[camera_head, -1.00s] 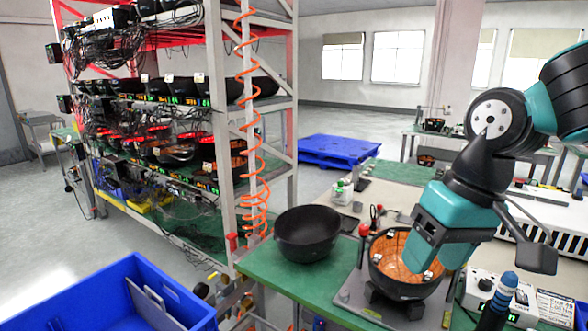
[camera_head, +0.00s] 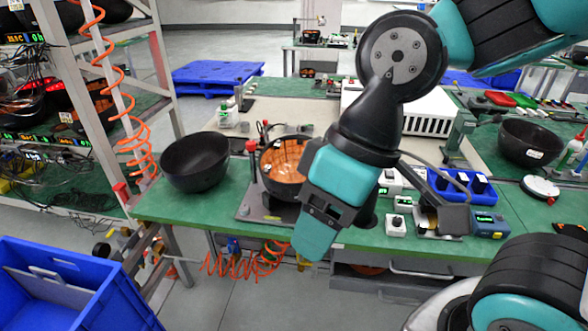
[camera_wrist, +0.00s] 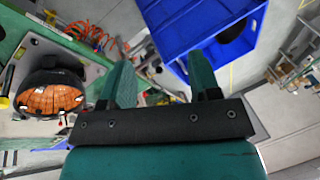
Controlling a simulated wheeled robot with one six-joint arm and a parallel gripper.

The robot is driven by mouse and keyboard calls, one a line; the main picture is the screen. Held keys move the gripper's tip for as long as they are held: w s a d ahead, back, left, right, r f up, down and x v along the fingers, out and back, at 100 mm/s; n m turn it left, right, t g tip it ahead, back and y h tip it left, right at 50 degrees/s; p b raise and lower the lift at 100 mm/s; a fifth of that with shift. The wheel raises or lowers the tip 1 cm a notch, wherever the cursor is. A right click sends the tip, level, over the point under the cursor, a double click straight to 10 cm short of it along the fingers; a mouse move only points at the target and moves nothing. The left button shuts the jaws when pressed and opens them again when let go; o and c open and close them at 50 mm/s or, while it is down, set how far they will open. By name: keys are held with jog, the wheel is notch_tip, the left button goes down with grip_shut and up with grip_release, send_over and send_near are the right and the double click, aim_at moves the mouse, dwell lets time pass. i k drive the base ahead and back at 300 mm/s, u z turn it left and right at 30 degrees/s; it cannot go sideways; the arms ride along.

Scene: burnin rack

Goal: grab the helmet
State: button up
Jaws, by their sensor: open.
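A black bowl-shaped helmet with an orange-lit inside (camera_head: 286,158) sits open side up in a fixture on the green bench; it also shows at the left of the wrist view (camera_wrist: 48,98). A plain black helmet shell (camera_head: 195,163) lies open side up to its left. Another dark shell (camera_head: 528,143) stands on the bench at right. My gripper (camera_head: 316,238) hangs at the bench's front edge, right of and nearer than the orange-lit helmet. In the wrist view its two fingers (camera_wrist: 160,68) are apart with nothing between them.
A blue bin (camera_head: 65,285) stands on the floor at front left; the wrist view shows a dark object inside it (camera_wrist: 236,28). A rack (camera_head: 160,75) stands at left with a coiled orange hose. Small devices (camera_head: 396,225) sit on the bench right of my gripper.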

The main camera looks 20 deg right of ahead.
aim_at(282, 179)
jog(key=z, duration=0.05)
jog(key=k, duration=0.45)
jog(key=z, duration=0.05)
jog(key=i, duration=1)
jog(key=u, duration=0.8)
jog(key=i, duration=0.3)
jog(key=u, duration=0.25)
